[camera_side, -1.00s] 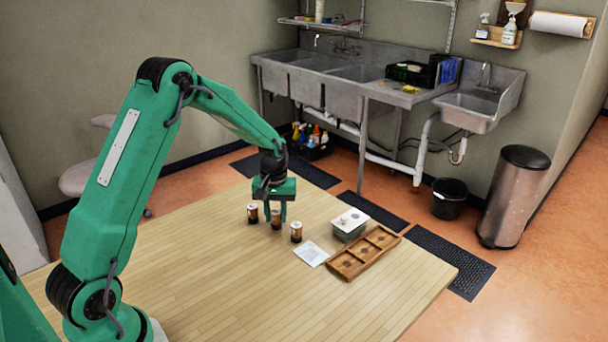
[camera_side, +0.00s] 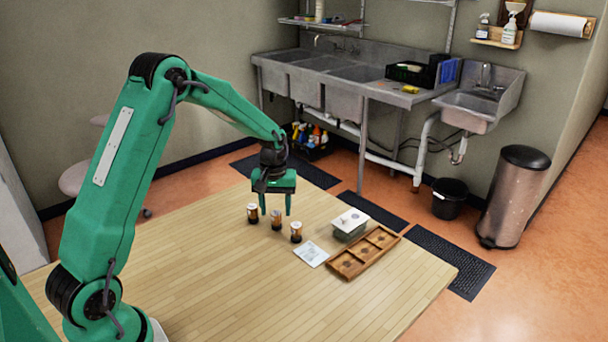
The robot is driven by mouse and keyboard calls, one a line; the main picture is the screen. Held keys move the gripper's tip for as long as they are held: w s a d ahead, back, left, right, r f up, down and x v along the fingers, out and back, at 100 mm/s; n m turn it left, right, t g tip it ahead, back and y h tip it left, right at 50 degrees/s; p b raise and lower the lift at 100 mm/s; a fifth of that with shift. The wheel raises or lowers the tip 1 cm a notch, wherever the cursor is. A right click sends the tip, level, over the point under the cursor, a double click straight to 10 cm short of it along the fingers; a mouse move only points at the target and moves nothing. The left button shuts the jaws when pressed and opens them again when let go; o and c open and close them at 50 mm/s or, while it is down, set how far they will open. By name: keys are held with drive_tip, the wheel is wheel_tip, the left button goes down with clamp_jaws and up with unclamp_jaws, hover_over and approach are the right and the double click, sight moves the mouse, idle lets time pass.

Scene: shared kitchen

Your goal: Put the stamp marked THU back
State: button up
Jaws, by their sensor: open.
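Three small brown stamps with white tops stand upright in a row on the table: a left one (camera_side: 252,213), a middle one (camera_side: 276,220) and a right one (camera_side: 296,232). Their markings are too small to read, so I cannot tell which says THU. A wooden rack (camera_side: 345,268) with three compartments lies to their right; the compartments show dark round spots and hold no stamp. My gripper (camera_side: 276,206) is open and empty, its fingers pointing down above and just behind the middle stamp, apart from it as far as I can see.
A grey-green box with a white lid (camera_side: 349,225) stands behind the rack. A white card (camera_side: 311,254) lies flat between the right stamp and the rack. The front and left of the wooden table (camera_side: 230,290) are clear.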

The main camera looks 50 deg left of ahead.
sight(276, 214)
wheel_tip(276, 214, up, 10)
idle(0.5)
idle(0.5)
drive_tip(key=s+d+r+m+t, duration=0.3)
drive_tip(key=s+d+r+m, duration=0.1)
drive_tip(key=s+d+r, duration=0.55)
drive_tip(key=s+d+m+t, duration=0.1)
drive_tip(key=s+d+m, duration=0.1)
drive_tip(key=s, duration=0.5)
drive_tip(key=s+d+m+t, duration=0.1)
drive_tip(key=s+d+m, duration=0.1)
drive_tip(key=s, duration=0.6)
drive_tip(key=shift+d+r+m+t, duration=0.25)
drive_tip(key=shift+r+m+t, duration=0.1)
drive_tip(key=shift+m, duration=0.15)
